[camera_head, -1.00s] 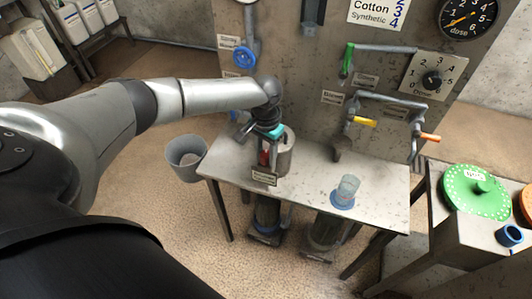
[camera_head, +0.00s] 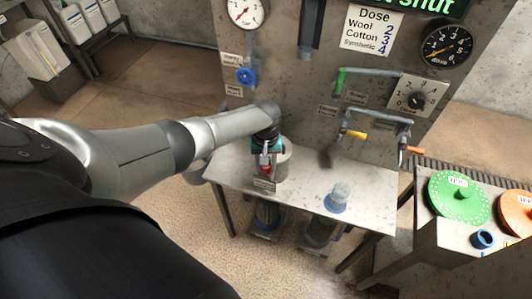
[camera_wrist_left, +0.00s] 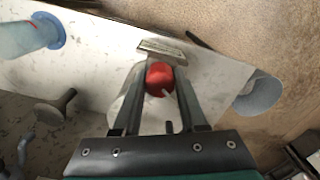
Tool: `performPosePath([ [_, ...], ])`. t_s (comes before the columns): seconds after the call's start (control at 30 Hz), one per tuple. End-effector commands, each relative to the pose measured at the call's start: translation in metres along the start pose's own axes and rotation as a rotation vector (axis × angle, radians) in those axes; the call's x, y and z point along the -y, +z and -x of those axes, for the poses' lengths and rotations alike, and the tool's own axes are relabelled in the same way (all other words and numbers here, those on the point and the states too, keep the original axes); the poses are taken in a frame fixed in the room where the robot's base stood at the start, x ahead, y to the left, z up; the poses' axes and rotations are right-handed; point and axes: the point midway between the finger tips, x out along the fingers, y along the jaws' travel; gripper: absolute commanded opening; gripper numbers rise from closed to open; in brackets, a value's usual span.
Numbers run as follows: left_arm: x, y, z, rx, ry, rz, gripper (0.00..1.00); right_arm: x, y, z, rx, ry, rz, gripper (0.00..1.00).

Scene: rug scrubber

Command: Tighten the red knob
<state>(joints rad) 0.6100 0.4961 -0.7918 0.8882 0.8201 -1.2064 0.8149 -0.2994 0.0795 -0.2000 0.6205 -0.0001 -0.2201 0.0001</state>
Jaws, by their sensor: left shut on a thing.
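The red knob (camera_wrist_left: 159,78) sits on the front of a grey metal cylinder, above a small label plate (camera_wrist_left: 162,50), in the left wrist view. In the head view a bit of the red knob (camera_head: 265,169) shows below my left gripper (camera_head: 265,158). In the left wrist view my left gripper (camera_wrist_left: 160,85) has a finger on each side of the knob and is shut on it. The cylinder (camera_head: 284,160) stands on the bench and is partly hidden by my gripper. My right gripper is not in view.
A side table with a green disc (camera_head: 448,207) stands at right.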

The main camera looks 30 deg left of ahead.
Motion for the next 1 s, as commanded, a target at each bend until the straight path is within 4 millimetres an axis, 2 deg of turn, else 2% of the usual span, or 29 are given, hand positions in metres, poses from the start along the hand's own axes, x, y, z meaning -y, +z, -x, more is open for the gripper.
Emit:
performPosePath([
  [0.1,0.0,-0.001,0.002,0.0,-0.001,0.077,0.0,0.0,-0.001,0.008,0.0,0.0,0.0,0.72],
  [0.4,0.0,-0.001,0.001,-0.003,0.0,0.191,0.0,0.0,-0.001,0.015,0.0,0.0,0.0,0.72],
  [0.97,0.001,-0.003,0.001,-0.006,-0.001,0.216,0.0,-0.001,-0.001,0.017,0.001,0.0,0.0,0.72],
  [1.0,0.001,-0.003,0.001,-0.006,-0.001,0.216,0.46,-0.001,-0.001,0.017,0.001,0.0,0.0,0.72],
])
